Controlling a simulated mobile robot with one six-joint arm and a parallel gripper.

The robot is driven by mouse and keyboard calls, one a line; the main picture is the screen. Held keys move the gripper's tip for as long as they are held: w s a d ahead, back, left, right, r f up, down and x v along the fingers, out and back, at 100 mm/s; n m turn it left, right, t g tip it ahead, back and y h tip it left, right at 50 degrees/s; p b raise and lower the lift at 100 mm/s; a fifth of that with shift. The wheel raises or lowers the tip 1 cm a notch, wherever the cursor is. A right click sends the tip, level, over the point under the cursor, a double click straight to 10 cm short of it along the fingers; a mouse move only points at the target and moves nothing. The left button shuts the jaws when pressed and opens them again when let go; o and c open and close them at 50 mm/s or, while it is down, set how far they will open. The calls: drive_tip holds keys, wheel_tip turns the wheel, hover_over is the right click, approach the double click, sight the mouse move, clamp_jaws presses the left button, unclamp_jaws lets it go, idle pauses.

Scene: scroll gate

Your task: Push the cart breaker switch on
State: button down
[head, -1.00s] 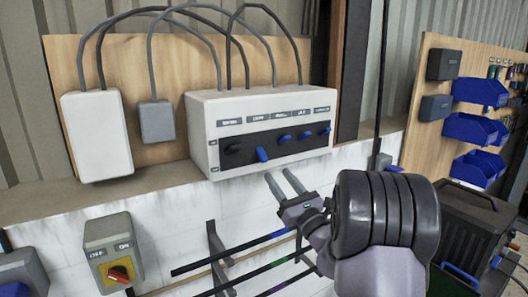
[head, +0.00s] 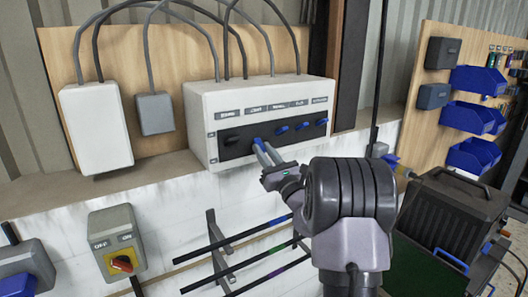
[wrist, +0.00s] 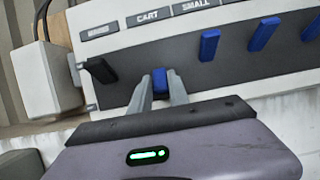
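A white breaker box (head: 205,110) on the shelf has a dark front strip with a row of switches. The cart switch (wrist: 160,79) is blue, the second from the left, below the "CART" label (wrist: 148,16). It sits lower than the other blue switches in the wrist view. My gripper (head: 263,146) is at the strip, with its two fingers apart, one on each side of the cart switch. The fingertips (wrist: 160,86) are very close to its sides; I cannot tell if they touch it. In the head view my fingers largely hide this switch.
A black switch (wrist: 100,70) is just left of my fingers and a blue one (wrist: 209,44) just right. A rotary OFF/ON switch (head: 120,263) is on the wall below. Rods (head: 235,265) stick out under the shelf. Blue bins (head: 475,118) hang at the right.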

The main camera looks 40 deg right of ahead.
sight(257, 138)
drive_tip(key=shift+r, duration=0.1)
drive_tip(key=shift+r+g+p, duration=0.3)
drive_tip(key=shift+r+p, duration=0.05)
drive_tip(key=shift+p, duration=0.75)
drive_tip(key=g+p, duration=0.1)
drive_tip(key=p, duration=0.2)
drive_tip(key=r+g+p, duration=0.1)
drive_tip(key=p, duration=0.1)
drive_tip(key=shift+s+r+p, duration=0.25)
drive_tip(key=shift+p, duration=0.15)
drive_tip(key=r+g+p, duration=0.1)
drive_tip(key=g+p, duration=0.1)
drive_tip(key=p, duration=0.3)
drive_tip(key=shift+g, duration=0.4)
drive_tip(key=g, duration=0.1)
drive_tip(key=r+g+p, duration=0.1)
drive_tip(key=g, duration=0.1)
drive_tip(key=shift+w, duration=0.15)
drive_tip(key=g, duration=0.1)
drive_tip(key=r+g, duration=0.1)
drive_tip(key=g, duration=0.1)
drive_tip(key=shift+w+r+g, duration=0.2)
drive_tip(key=shift+w+g, duration=0.1)
drive_tip(key=shift+w, duration=0.05)
drive_tip(key=shift+w+r+g+y, duration=0.25)
drive_tip(key=shift+g+y, duration=0.15)
drive_tip(key=shift+g, duration=0.6)
